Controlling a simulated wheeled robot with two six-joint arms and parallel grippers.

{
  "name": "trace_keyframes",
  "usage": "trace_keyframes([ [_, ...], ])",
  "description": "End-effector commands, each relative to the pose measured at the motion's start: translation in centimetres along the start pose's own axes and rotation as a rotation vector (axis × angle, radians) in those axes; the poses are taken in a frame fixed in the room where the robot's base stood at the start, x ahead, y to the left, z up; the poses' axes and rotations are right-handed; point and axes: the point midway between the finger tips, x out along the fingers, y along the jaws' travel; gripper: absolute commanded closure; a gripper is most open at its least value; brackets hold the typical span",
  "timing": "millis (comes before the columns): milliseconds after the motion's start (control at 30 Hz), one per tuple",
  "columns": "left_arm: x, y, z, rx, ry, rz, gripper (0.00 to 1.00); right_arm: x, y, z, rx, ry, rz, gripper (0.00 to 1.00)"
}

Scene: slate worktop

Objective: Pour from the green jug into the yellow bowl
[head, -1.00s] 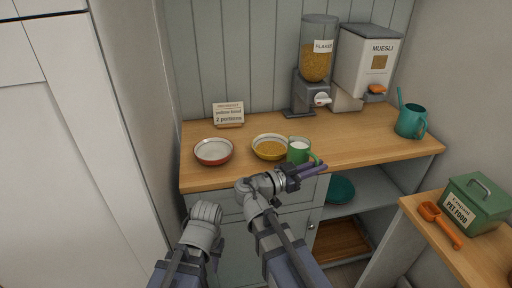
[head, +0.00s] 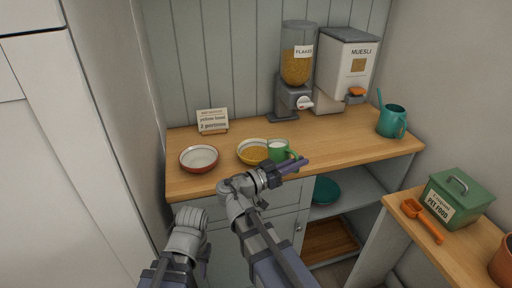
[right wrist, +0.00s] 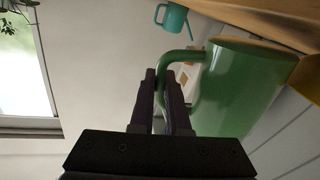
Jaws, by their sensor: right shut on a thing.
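The green jug (head: 280,152) has white contents and looks about upright in the head view. It is just right of the yellow bowl (head: 241,157), partly in front of its rim; whether it is clear of the worktop is hard to tell. The bowl holds golden-brown food. My right gripper (head: 296,164) is shut on the jug's handle. In the right wrist view the fingers (right wrist: 164,88) close around the handle, and the jug's green side (right wrist: 240,90) fills the right. My left arm shows at the lower left, but its gripper's fingers are not visible.
A red bowl (head: 199,168) stands left of the yellow bowl. A card (head: 212,121) reads "yellow bowl, 2 portions". A pet food box (head: 458,200) and orange scoop (head: 422,220) are lower right.

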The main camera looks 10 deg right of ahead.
Motion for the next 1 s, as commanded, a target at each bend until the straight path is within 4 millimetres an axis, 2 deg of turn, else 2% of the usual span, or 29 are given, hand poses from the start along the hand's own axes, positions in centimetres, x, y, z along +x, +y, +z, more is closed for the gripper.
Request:
trace_keyframes([
  [267,-0.8,-0.1,0.1,0.000,0.000,0.000,0.66,-0.1,-0.8,-1.6,-0.134,0.029,0.000,1.00],
  [667,-0.9,-0.1,0.1,0.000,0.000,0.000,0.66,-0.2,-1.2,-2.0,-0.183,0.038,-0.001,1.00],
  [1000,-1.5,-0.1,0.1,0.000,0.000,0.000,0.66,-0.4,-1.9,-3.2,-0.285,0.059,0.000,1.00],
])
